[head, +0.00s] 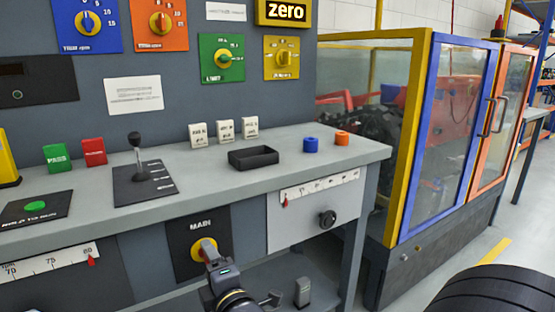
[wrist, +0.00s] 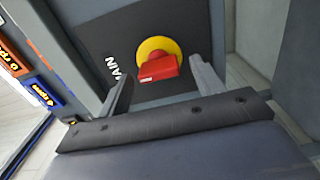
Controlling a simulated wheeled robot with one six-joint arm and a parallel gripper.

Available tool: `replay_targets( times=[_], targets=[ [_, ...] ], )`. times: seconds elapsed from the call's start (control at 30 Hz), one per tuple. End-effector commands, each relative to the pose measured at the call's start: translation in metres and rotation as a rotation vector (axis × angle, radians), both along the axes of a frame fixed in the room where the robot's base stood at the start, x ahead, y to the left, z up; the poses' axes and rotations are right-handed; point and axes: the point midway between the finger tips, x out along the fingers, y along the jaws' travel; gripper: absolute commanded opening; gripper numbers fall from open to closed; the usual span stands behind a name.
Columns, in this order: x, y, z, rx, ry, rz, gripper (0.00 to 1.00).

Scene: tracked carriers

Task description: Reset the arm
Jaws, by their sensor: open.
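The MAIN switch is a yellow disc (head: 196,246) on a dark plate on the bench front. In the wrist view, its red handle (wrist: 158,68) stands out from the yellow disc (wrist: 152,46). My gripper (wrist: 159,70) is open, with one finger on each side of the red handle in the picture; I cannot tell whether the fingers touch it. In the head view my gripper (head: 210,254) is in front of the switch and hides part of it. A lit display (head: 287,12) above the panel reads "zero".
A glass enclosure (head: 430,130) with a dark tracked machine inside stands at right.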

Motion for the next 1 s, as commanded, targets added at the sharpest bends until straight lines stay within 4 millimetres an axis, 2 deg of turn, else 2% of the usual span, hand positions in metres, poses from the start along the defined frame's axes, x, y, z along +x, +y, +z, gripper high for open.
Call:
replay_targets(
  times=[1.0],
  targets=[
    [0.0019, -0.0001, 0.0029, 0.673, 0.414, -0.001, 0.64]
  ],
)
